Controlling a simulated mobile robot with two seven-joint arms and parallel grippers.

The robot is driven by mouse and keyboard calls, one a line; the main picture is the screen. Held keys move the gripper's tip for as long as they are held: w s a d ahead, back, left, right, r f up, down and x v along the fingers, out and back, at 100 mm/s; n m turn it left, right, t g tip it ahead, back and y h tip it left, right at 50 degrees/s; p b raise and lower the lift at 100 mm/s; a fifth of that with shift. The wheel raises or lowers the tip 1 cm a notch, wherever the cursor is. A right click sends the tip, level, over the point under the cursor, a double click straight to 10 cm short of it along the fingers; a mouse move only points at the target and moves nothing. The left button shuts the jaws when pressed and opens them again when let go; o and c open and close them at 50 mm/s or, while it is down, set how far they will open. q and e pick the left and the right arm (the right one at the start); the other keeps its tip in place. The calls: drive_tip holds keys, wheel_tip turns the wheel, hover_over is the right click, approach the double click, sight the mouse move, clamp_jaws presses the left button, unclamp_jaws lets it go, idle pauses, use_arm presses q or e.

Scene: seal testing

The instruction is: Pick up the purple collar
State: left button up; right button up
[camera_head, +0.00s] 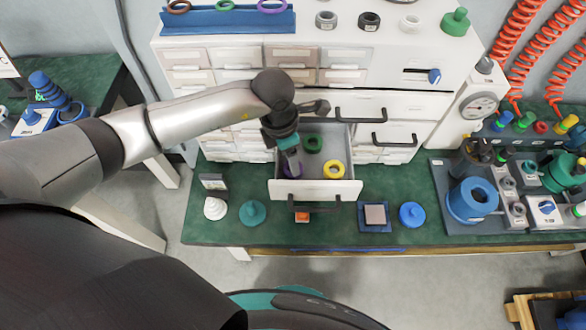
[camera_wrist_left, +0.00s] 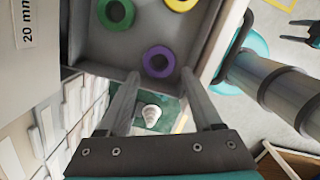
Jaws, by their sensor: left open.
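The purple collar (camera_wrist_left: 159,61) lies flat on the floor of an open drawer (camera_head: 315,187), near its left side in the head view. There, my left gripper (camera_head: 293,165) reaches down over it from above and hides most of it; a purple sliver (camera_head: 287,173) shows beside the fingers. In the left wrist view, the gripper (camera_wrist_left: 160,77) is open and empty, with the collar appearing between and just beyond its fingertips. I cannot tell the exact gap.
A green collar (camera_head: 313,144) and a yellow collar (camera_head: 334,169) share the drawer. The drawer walls stand close around the gripper. Another purple ring (camera_head: 272,6) lies on a blue rack above. The green bench (camera_head: 330,238) holds several small parts in front of the drawer.

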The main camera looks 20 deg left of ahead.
use_arm(q)
drive_tip(key=f, duration=0.5)
drive_tip(key=shift+w+d+b, duration=0.25)
drive_tip(key=shift+b, duration=0.15)
clamp_jaws()
